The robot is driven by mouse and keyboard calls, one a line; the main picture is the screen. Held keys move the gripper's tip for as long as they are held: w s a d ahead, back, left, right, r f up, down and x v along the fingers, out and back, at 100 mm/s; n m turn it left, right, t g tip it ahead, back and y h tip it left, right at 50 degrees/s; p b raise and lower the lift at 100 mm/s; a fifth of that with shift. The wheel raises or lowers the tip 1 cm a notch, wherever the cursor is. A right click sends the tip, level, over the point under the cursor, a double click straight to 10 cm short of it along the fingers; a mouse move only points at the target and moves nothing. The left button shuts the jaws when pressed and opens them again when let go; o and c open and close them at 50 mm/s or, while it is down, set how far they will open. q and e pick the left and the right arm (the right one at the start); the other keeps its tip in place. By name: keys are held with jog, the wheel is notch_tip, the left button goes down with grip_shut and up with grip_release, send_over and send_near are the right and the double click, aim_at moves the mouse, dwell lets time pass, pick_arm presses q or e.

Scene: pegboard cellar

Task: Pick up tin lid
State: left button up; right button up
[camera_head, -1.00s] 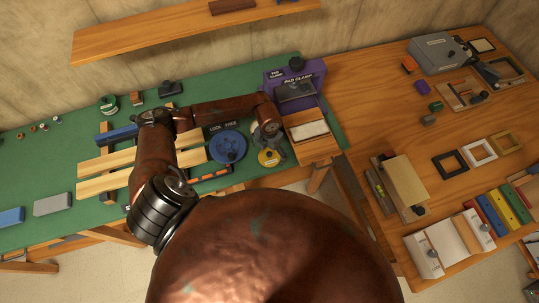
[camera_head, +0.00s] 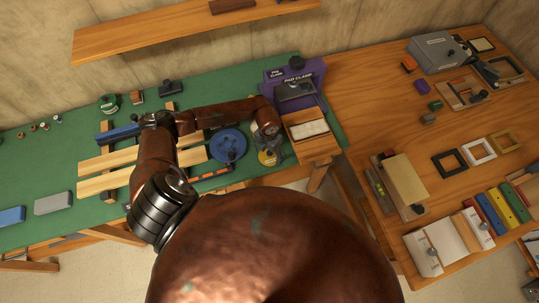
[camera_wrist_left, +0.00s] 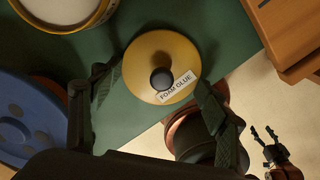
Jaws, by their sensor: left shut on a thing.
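The tin lid is a yellow disc with a black knob and a "FOAM GLUE" label. It shows whole in the left wrist view (camera_wrist_left: 150,52) and partly behind my gripper in the head view (camera_head: 264,159). I cannot tell whether the lid is clear of the green bench. My right gripper (camera_wrist_left: 263,133) shows small at the lower right of the left wrist view, its fingers apart and empty.
A pale open tin (camera_wrist_left: 65,8) is close by, above and left of the lid. A blue wheel (camera_head: 228,146) lies to the left. The green bench's (camera_head: 66,155) front edge is near.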

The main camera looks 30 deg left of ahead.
pick_arm(q)
jog(key=shift+c, duration=0.9)
pick_arm(e)
jog(key=shift+w+a, duration=0.1)
jog(key=shift+w, duration=0.1)
pick_arm(q)
jog(key=shift+r, duration=0.15)
pick_arm(e)
jog(key=shift+w, duration=0.1)
